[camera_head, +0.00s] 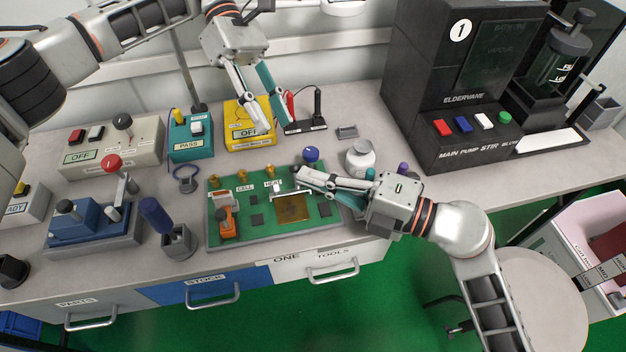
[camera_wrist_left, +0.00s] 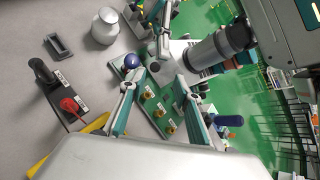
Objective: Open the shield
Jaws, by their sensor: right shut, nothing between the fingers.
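A green circuit board (camera_head: 240,233) lies on the bench. A square gold-brown plate (camera_head: 293,208) lies on it, with a pale bar along its far side; I cannot tell whether plate or bar is the shield, or whether it is open. My right gripper (camera_head: 304,178) is shut and empty, low over the board's far right part by the bar's right end; I cannot tell if it touches. My left gripper (camera_head: 275,120) is open and empty above the bench, behind the board. The board also shows between its fingers in the left wrist view (camera_wrist_left: 160,112).
A yellow OFF tester (camera_head: 236,138) and a stand with red and black probes (camera_head: 305,127) are near my left gripper. A blue knob (camera_head: 311,155) and white bottle (camera_head: 360,158) stand behind my right gripper. A black machine (camera_head: 450,100) is at the right.

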